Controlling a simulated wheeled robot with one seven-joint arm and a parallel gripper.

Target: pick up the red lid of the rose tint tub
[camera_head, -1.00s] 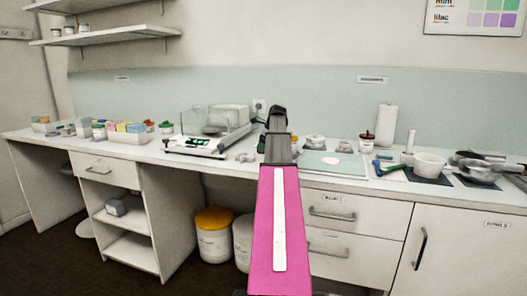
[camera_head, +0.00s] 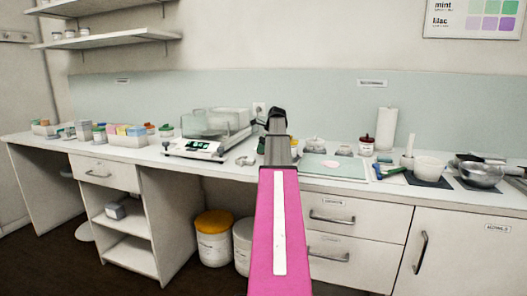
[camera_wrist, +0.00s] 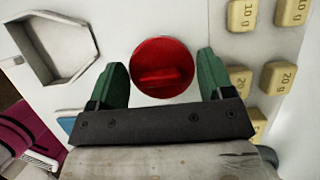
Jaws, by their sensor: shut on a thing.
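A round red lid (camera_wrist: 176,58) with a raised bar grip lies between the two green fingers of my gripper (camera_wrist: 162,78) in the wrist view. The fingers are shut on its left and right sides. The lid hides whatever is under it, so I cannot tell whether a tub is beneath. In the head view my pink arm covers most of the gripper and the lid.
Yellow weights (camera_wrist: 242,15) marked 10 g and 20 g lie right of the lid. A hexagonal tray (camera_wrist: 37,77) is at left.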

